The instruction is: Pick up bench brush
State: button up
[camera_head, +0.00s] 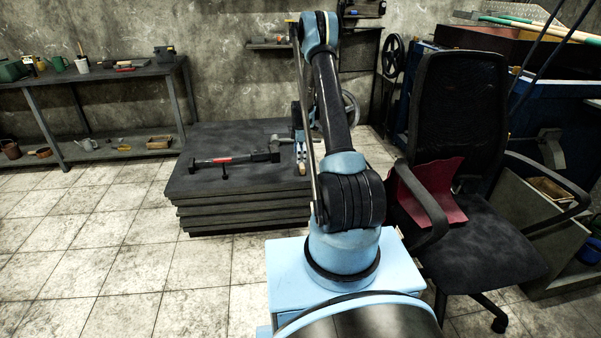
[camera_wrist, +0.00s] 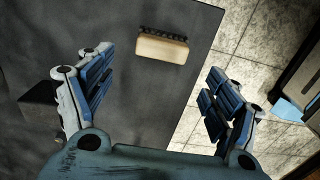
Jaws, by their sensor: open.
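The bench brush (camera_wrist: 162,48) shows in the wrist view as a pale wooden block with a row of dark bristles. It lies near the edge of a dark grey surface, the top of the stack of dark slabs (camera_head: 225,185). In the head view a small tan piece (camera_head: 302,169) at the stack's right side seems to be the brush, mostly hidden by my arm. My gripper (camera_wrist: 160,85) is open and empty above the surface. The brush appears ahead of and between its spread fingers, apart from them.
A long tool with a red grip (camera_head: 222,160) lies on the stack. A black office chair (camera_head: 455,120) with a red piece (camera_head: 430,190) on it stands at right. A metal workbench (camera_head: 100,73) holds small items at left. Tiled floor at left is free.

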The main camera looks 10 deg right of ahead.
aim_at(300, 165)
jog(key=shift+f, duration=3.85)
jog(key=c, duration=1.1)
